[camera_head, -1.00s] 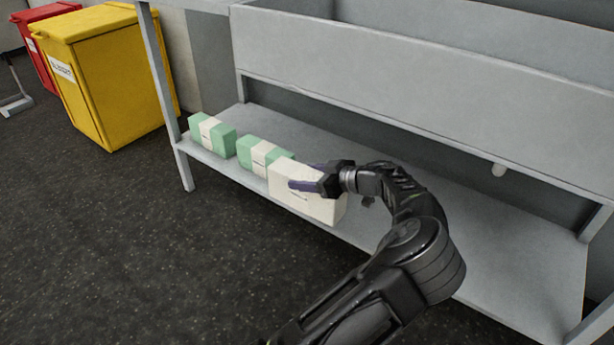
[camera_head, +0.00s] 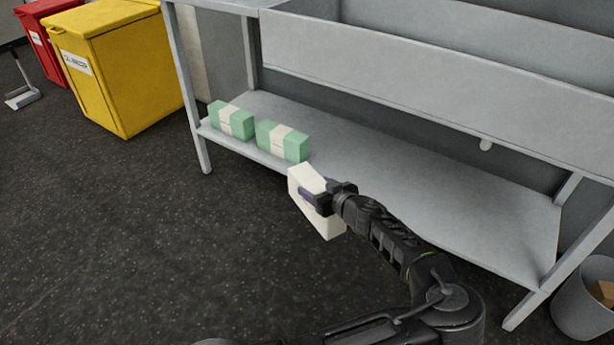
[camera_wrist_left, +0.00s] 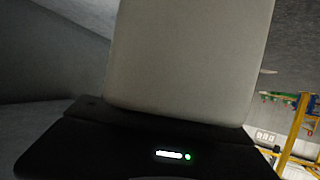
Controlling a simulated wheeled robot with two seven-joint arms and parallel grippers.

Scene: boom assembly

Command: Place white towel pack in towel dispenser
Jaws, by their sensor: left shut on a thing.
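The white towel pack (camera_head: 326,222) is in my left gripper (camera_head: 312,197), off the front edge of the lower shelf in the head view. It is tilted, and the gripper is shut on it. In the left wrist view the pack (camera_wrist_left: 190,60) fills the middle, right in front of my gripper; the fingertips are hidden there. The towel dispenser is not recognisable in either view. My right gripper is not in view.
Two green packs with white bands, one at the left (camera_head: 231,121) and one beside it (camera_head: 283,141), stand on the grey lower shelf (camera_head: 400,180). A yellow bin (camera_head: 125,75) and a red bin (camera_head: 40,40) stand at the left. A grey waste bin (camera_head: 580,305) is at lower right. Dark floor in front is clear.

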